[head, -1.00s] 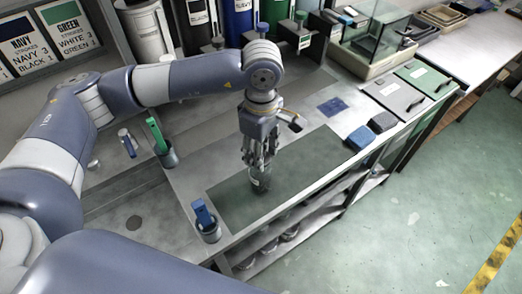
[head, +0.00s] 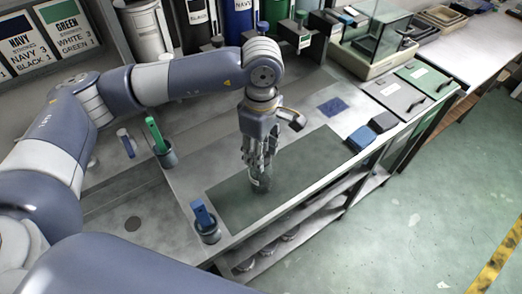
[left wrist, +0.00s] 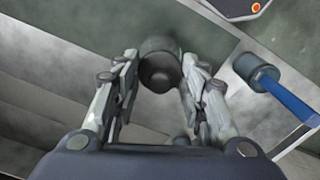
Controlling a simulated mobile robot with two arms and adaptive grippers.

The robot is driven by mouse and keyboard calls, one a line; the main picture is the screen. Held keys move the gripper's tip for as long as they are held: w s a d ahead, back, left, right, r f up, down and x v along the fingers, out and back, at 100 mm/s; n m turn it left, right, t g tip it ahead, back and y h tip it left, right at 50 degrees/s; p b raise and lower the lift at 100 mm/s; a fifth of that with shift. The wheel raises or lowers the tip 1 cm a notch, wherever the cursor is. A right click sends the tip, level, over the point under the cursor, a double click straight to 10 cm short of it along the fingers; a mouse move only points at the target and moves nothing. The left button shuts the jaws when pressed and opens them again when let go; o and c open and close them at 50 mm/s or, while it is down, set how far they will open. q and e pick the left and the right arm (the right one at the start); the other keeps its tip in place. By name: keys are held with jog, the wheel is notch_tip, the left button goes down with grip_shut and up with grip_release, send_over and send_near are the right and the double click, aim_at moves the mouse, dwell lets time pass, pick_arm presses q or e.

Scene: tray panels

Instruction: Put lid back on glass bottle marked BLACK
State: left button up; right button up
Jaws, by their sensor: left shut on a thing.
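My left gripper (head: 260,172) points straight down over the dark green mat (head: 228,199). In the head view its fingers are close together at the top of a small dark glass bottle (head: 261,186), which stands upright on the mat. In the left wrist view the gripper (left wrist: 158,82) is shut on a dark round lid (left wrist: 160,74) between its fingertips. The bottle's body (left wrist: 155,45) shows just beyond the lid. The fingers hide most of the lid in the head view, and I cannot tell whether it is seated. The bottle's marking is unreadable. My right gripper is out of view.
A cup with a blue handle (head: 207,230) stands at the mat's near left corner, and one with a green handle (head: 165,155) farther back. Blue and dark blocks (head: 361,137) lie right of the mat. Large containers line the back. The mat's right part is clear.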

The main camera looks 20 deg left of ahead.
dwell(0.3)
pick_arm(q)
jog(key=o, duration=0.9)
jog(key=o, duration=0.5)
jog(key=shift+c, duration=0.2)
jog(key=shift+r, duration=0.1)
jog(key=shift+r+p, duration=1.25)
jog(key=shift+r, duration=2.2)
